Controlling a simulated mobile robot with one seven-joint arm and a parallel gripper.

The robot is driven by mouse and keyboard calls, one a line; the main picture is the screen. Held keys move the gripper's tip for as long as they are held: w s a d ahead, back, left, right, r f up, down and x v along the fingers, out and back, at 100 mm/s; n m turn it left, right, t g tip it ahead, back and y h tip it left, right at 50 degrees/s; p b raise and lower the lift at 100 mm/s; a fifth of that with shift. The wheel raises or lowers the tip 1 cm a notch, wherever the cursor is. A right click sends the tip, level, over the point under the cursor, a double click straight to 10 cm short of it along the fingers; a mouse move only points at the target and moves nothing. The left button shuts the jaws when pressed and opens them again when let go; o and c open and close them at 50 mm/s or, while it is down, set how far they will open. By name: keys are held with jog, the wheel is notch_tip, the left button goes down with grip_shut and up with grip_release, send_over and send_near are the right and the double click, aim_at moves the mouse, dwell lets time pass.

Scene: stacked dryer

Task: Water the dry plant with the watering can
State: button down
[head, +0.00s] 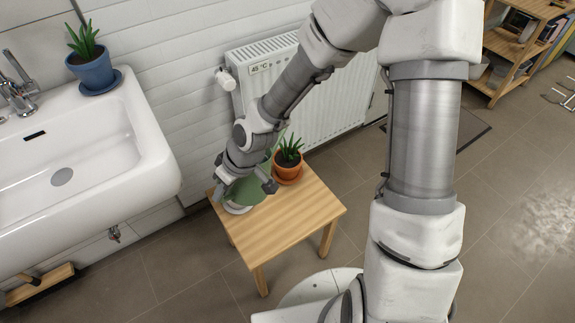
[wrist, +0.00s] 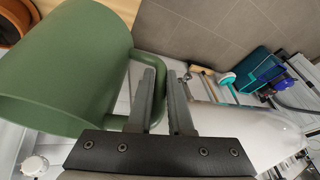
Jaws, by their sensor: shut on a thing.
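A green watering can (wrist: 65,65) fills the left of the wrist view. My gripper (wrist: 165,78) has its two fingers closed around the can's looped handle. In the head view the can (head: 250,190) is partly hidden behind my gripper (head: 246,182), at the back left of the wooden table (head: 292,221). I cannot tell if it rests on the table. A green plant in an orange pot (head: 287,172) stands on a saucer right of the can. Another green plant in a blue pot (head: 93,71) stands on a blue saucer on the sink. I cannot tell which plant is dry.
The white sink (head: 110,135) with its tap (head: 18,95) is on the left. A radiator (head: 285,95) stands against the wall behind the table. A wooden shelf (head: 520,45) is at the far right. Tiled floor is open on the right.

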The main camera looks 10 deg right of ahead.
jog(key=shift+w+r+t+h+b, duration=0.1)
jog(key=shift+r+t+h+b, duration=0.5)
jog(key=shift+r, duration=0.7)
jog(key=shift+r+n+b, duration=0.1)
jog(key=shift+n+b, duration=0.2)
jog(key=shift+b, duration=0.3)
jog(key=shift+r+b, duration=0.15)
jog(key=shift+b, duration=0.2)
jog(key=shift+r+t+h+b, duration=0.4)
jog(key=shift+r+h+b, duration=0.15)
jog(key=shift+r, duration=0.25)
